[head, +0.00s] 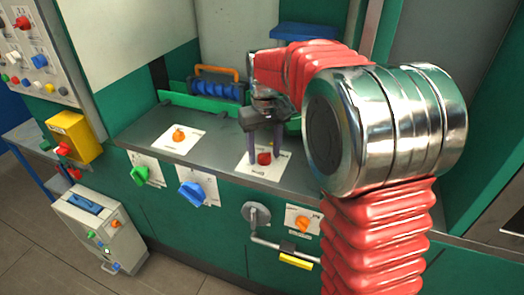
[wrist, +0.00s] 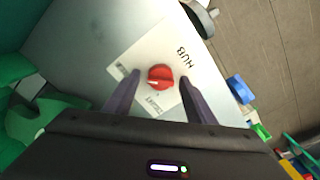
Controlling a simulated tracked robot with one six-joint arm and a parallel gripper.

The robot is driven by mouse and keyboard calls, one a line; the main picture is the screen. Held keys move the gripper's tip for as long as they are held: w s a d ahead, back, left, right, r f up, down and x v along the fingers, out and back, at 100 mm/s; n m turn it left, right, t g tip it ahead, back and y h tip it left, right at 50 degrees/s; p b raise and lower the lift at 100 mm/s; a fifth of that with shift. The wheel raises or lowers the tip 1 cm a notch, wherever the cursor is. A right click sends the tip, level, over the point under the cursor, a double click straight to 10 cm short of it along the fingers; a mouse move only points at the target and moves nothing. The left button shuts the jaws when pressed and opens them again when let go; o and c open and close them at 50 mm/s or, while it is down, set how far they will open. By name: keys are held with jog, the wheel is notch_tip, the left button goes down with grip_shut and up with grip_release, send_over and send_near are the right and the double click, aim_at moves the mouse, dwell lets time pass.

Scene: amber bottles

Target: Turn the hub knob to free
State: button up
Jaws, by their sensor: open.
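The hub knob (wrist: 160,77) is a round red knob on a white plate (wrist: 140,52) marked "HUB" in the wrist view. A pale pointer mark shows on its left side; the two small position labels are too small to read surely. In the head view the hub knob (head: 264,158) sits on the grey counter top. My gripper (wrist: 160,82) is open, with one dark finger on each side of the knob and a visible gap to it. In the head view my gripper (head: 265,150) points down over the knob.
An orange knob (head: 179,135) sits on another plate to the left. Green (head: 141,174), blue (head: 191,193) and orange (head: 303,223) knobs line the front panel, beside a crank handle (head: 257,214). A blue roller rack with an orange handle (head: 217,73) stands behind. Counter between the plates is clear.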

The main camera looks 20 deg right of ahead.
jog(key=shift+r, duration=0.1)
notch_tip(320, 180, up, 14)
jog(key=shift+f, duration=0.25)
dwell(0.4)
notch_tip(320, 180, down, 6)
jog(key=s+m+t, duration=0.1)
jog(key=s, duration=0.2)
jog(key=s+f+t, duration=0.1)
jog(key=s+t, duration=0.1)
jog(key=s, duration=0.9)
jog(key=s+a+f+t, duration=0.1)
jog(key=s+f+t, duration=0.1)
jog(key=s, duration=1)
jog(key=shift+s+a+m+t, duration=0.15)
jog(key=shift+s+m+t, duration=0.15)
